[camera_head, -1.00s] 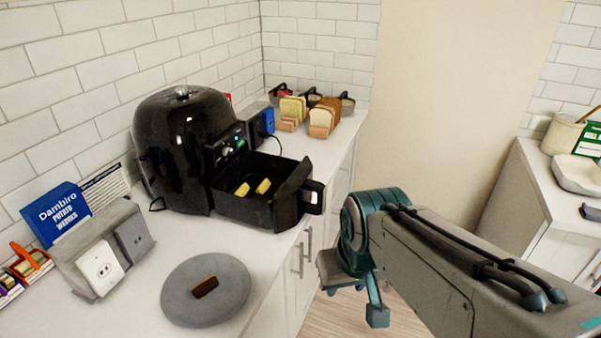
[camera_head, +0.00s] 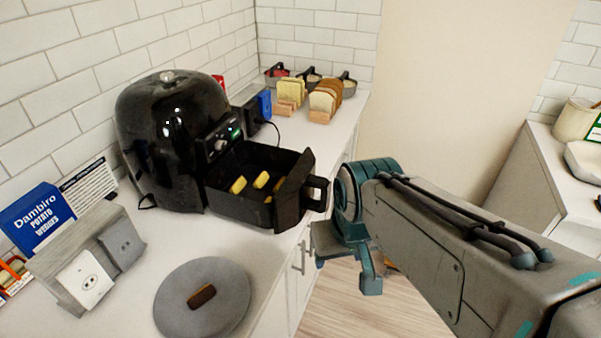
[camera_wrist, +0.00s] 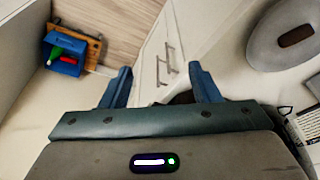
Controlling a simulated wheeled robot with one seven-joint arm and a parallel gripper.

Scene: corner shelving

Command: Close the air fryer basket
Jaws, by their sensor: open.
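The black air fryer (camera_head: 165,140) stands on the counter against the tiled wall. Its basket (camera_head: 240,207) is pulled out at the front, towards the right, with several yellow pieces inside. The basket's front handle (camera_head: 316,192) points right, over the counter edge. My gripper (camera_head: 342,262) is open, just right of and below the handle in the head view, and looks apart from it. In the wrist view its two blue fingers (camera_wrist: 162,90) are spread with nothing clearly between them. A dark shape sits by the right finger; I cannot tell what it is.
A grey round plate (camera_head: 205,308) with a brown piece lies in front of the fryer. A socket box (camera_head: 85,262) and a blue potato wedges card (camera_head: 42,218) stand at left. Bread racks (camera_head: 310,98) stand behind. Cabinet doors with handles (camera_wrist: 170,62) are below the counter.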

